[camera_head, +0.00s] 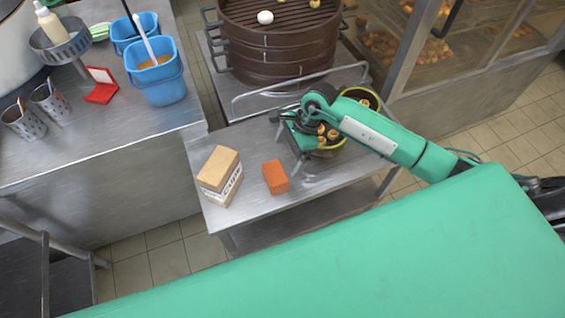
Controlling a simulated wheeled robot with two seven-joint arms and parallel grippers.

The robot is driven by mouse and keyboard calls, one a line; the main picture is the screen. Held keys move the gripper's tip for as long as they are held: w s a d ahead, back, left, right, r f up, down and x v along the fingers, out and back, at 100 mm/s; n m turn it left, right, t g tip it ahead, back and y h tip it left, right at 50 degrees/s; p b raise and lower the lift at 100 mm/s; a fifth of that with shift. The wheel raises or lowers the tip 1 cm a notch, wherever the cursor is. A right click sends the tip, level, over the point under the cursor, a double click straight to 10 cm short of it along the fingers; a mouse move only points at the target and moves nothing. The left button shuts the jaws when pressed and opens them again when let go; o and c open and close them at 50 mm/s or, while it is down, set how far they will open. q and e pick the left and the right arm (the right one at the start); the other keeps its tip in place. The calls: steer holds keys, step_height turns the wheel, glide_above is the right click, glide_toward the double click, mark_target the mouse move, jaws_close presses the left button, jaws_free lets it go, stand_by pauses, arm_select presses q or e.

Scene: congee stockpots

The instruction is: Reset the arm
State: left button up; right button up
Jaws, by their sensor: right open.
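My right arm, green with a white panel, comes in from the right and reaches over the steel table (242,213). My right gripper (290,152) is open. It is above the table, just left of a round container (345,150) with small brown and yellow items in it. The gripper and wrist partly hide that container. No object shows between the fingers. My left gripper is not in view.
An orange block (276,177) and a tan box (220,175) stand on the table. A brown steamer (275,60) is behind. Blue buckets (160,83), a red case (101,86) and patterned cups (50,102) stand on the left counter. A glass cabinet (425,45) is at the back right.

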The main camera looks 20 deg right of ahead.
steer(key=shift+d+r, duration=0.25)
steer(key=shift+r, duration=0.3)
